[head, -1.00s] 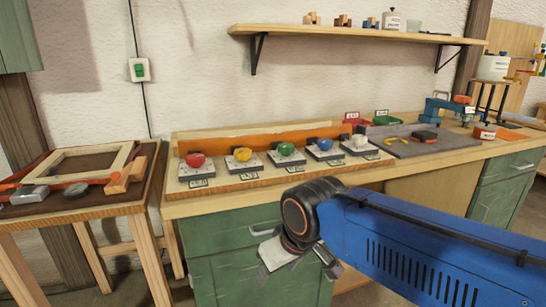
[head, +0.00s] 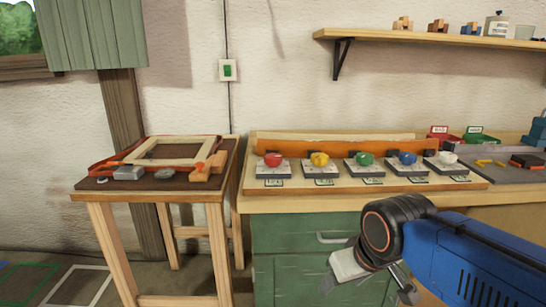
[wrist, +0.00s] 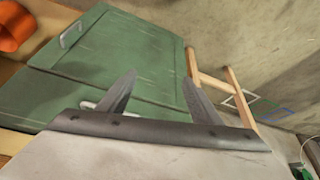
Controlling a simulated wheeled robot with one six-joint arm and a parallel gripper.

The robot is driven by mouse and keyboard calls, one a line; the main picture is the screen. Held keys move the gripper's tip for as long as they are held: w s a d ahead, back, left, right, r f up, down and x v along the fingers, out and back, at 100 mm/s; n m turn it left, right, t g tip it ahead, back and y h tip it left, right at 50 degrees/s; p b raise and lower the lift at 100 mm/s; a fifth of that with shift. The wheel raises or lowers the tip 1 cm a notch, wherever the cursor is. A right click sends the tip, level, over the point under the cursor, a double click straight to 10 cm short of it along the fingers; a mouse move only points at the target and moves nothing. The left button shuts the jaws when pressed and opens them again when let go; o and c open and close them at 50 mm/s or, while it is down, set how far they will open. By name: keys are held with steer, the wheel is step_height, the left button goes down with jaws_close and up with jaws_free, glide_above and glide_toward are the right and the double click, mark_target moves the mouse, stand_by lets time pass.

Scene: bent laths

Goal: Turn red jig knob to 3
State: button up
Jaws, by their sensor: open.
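The red jig knob (head: 273,159) sits on a small grey block at the left end of a row of coloured knobs on the workbench. The number at its pointer is too small to read. My gripper (wrist: 158,95) shows in the wrist view with its two fingers spread apart and nothing between them. It faces the green cabinet front below the bench top. In the head view my arm reaches in from the lower right, and its end hangs in front of the cabinet, below and right of the red knob. The fingertips are unclear in the head view.
Yellow (head: 320,159), green (head: 365,158), blue (head: 407,158) and white (head: 447,157) knobs stand right of the red one. An orange rail (head: 335,147) runs behind them. A side table (head: 90,184) with a wooden frame (head: 150,158) stands left. Green cabinet (head: 290,235) lies below.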

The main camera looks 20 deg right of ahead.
steer(key=shift+r, duration=0.1)
step_height(320, 180, up, 36)
steer(key=n+g, duration=0.5)
steer(key=n, duration=0.1)
glide_above(273, 156)
step_height(273, 156, down, 17)
steer(key=shift+f, duration=0.2)
steer(key=c, duration=1.1)
